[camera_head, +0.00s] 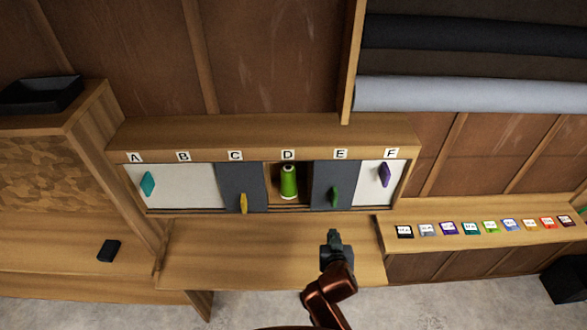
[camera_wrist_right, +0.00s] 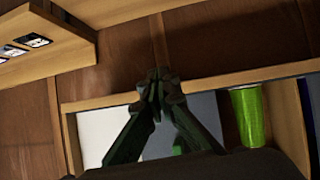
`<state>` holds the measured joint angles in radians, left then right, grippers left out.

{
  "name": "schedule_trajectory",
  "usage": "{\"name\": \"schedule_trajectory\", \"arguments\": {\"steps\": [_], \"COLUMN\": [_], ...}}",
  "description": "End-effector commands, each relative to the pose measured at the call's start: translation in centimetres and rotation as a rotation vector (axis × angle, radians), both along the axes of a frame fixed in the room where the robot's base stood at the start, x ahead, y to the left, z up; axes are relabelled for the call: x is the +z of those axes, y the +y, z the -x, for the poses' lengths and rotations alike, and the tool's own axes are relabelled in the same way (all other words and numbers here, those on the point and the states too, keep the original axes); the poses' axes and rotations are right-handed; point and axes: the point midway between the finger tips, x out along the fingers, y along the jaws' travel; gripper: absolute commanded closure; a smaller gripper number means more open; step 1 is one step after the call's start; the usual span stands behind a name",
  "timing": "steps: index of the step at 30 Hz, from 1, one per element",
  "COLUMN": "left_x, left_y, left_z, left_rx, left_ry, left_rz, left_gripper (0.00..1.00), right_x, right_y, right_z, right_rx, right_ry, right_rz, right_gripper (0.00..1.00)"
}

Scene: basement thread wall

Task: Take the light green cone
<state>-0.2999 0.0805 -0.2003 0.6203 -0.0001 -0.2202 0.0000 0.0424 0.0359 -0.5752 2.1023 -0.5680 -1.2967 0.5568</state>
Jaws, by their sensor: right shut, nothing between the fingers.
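The light green cone (camera_head: 288,182) stands upright in the open bay under label D of the wall cabinet. It also shows in the right wrist view (camera_wrist_right: 248,117) at the right, partly cut off by my wrist's dark edge. My right gripper (camera_head: 334,238) is shut and empty, in front of and below the cabinet, to the right of the cone. In the right wrist view its fingertips (camera_wrist_right: 158,75) meet, apart from the cone. My left gripper is not in view.
Grey panels with a yellow handle (camera_head: 243,204) and a green handle (camera_head: 334,197) flank bay D. White panels close the cabinet's ends. A wooden shelf (camera_head: 220,260) lies below. Several coloured cards (camera_head: 448,228) line the right ledge. A black box (camera_head: 109,250) sits left.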

Motion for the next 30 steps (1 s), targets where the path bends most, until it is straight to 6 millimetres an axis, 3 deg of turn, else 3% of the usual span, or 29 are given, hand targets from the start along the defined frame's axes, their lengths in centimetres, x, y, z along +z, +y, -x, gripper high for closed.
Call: {"name": "schedule_trajectory", "arguments": {"steps": [1, 6, 10, 14, 23, 30], "left_x": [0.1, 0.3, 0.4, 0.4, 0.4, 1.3], "left_y": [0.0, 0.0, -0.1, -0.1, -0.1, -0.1], "left_z": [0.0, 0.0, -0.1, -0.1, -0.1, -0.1], "left_rx": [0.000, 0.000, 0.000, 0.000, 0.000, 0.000], "left_ry": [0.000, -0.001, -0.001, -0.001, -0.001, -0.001], "left_rz": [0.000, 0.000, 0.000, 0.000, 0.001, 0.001], "left_gripper": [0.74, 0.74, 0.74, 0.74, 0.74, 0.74], "right_x": [2.8, 11.6, 15.6, 16.8, 16.7, 17.0], "right_y": [2.1, 8.8, 11.9, 12.8, 12.8, 12.7], "right_z": [-1.2, -3.2, -3.3, -3.2, -3.3, -5.7], "right_rx": [0.014, 0.053, 0.075, 0.082, 0.082, 0.082], "right_ry": [-0.064, -0.280, -0.381, -0.412, -0.411, -0.413], "right_rz": [-0.004, -0.028, -0.044, -0.050, -0.050, -0.046], "right_gripper": [1.00, 1.00, 1.00, 1.00, 1.00, 1.00]}}
